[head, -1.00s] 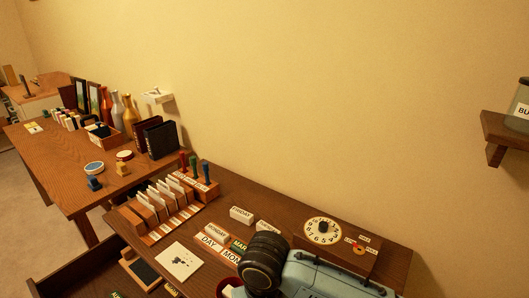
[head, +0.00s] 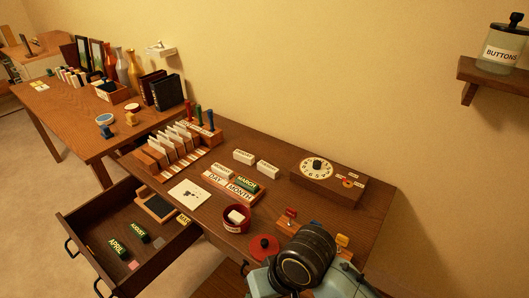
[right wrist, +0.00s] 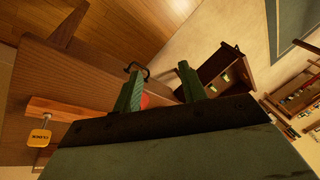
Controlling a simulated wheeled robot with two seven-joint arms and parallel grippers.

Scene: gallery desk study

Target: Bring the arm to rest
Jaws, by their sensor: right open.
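My right arm shows at the bottom of the head view, with a black ringed joint and pale blue links. Its fingertips cannot be made out there. In the right wrist view my right gripper (right wrist: 161,86) has two green fingers standing apart with nothing held between them. The wooden desk (head: 350,210) lies beyond them, tilted in that view. A red shape shows behind the left finger, too hidden to name. My left gripper is in neither view.
An open drawer (head: 175,246) juts out at the front left, holding month blocks. A red cup (head: 236,219), a red disc (head: 264,247) and small tagged pieces stand close to my arm. A dial box (head: 330,181) sits behind. A shelf (head: 490,76) with a jar is at upper right.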

